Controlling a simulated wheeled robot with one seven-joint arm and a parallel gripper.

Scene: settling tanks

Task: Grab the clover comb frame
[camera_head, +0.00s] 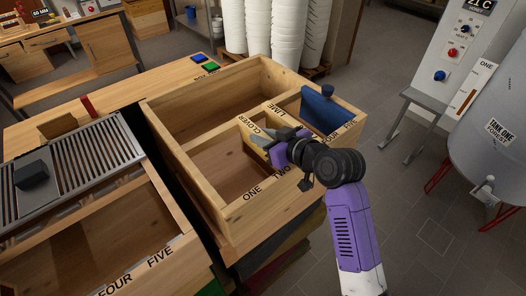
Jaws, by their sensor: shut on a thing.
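A wooden box with an open top (185,165) stands in the middle, with ONE and TWO lettered on its front edge. The clover comb frame (248,128) shows as a pale wooden bar lettered CLOVER inside the box. Behind it is another wooden bar (275,107) lettered LIME. My gripper (265,145), with purple and grey fingers, reaches in from the right and is shut on the clover comb frame. The fingers and wrist hide the near part of this frame and the exact contact.
A blue piece with a round knob (324,108) sits at the box's right end. A slatted metal rack (75,155) and a wooden tub (110,235) lettered FOUR and FIVE stand left. White bucket stacks (258,25) are behind. A steel tank (490,125) stands right; grey floor between is clear.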

